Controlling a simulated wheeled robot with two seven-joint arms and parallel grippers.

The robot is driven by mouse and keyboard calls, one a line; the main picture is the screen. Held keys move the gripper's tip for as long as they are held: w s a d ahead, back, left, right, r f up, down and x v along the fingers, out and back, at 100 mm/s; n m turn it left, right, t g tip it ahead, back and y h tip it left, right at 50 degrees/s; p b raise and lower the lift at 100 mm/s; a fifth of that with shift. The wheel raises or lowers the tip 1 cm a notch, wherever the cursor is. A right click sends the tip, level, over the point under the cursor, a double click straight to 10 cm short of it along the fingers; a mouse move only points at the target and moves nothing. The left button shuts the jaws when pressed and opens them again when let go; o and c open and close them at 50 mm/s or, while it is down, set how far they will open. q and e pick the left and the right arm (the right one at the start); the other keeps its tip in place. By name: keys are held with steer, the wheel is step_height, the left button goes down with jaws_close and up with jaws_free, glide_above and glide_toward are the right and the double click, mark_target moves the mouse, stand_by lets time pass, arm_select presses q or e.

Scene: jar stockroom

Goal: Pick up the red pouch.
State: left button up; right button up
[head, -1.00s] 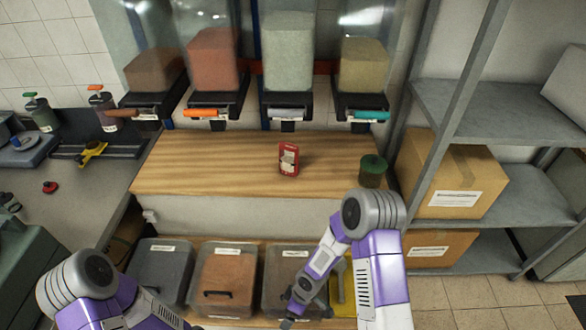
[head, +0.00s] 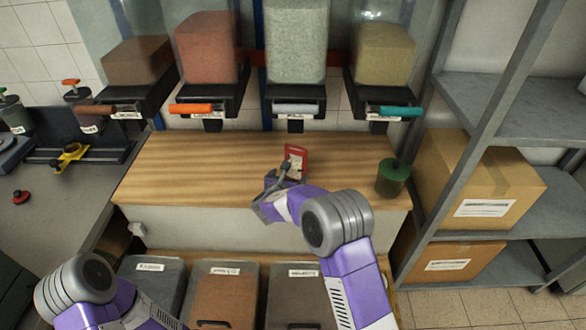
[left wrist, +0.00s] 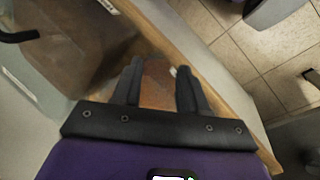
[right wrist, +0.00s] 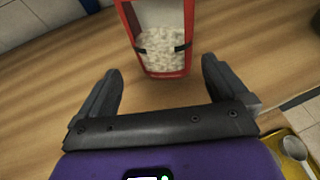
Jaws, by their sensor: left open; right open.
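The red pouch (head: 297,161) stands upright on the wooden counter, with a pale label or window on its front. In the right wrist view the red pouch (right wrist: 160,62) shows a clear window with whitish contents and lies just beyond my fingertips, between their lines. My right gripper (right wrist: 160,78) is open and empty, in front of the pouch; in the head view my right gripper (head: 277,186) partly covers its lower part. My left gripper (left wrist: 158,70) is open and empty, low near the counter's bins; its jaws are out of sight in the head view.
The wooden counter (head: 200,170) is clear left of the pouch. Dispensers with an orange handle (head: 197,109) and a teal handle (head: 394,111) hang above the back. A metal shelf with cardboard boxes (head: 480,180) stands at right.

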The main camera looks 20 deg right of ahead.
mark_target(294, 170)
steer(key=shift+w+d+f, duration=0.1)
steer(key=shift+w+d, duration=0.2)
steer(key=shift+d, duration=0.2)
steer(key=shift+b+x, duration=0.55)
steer(key=shift+x, duration=2)
steer(key=shift+d+r, duration=0.1)
steer(key=shift+r, duration=0.1)
steer(key=c, duration=1.1)
steer(key=shift+r, duration=0.1)
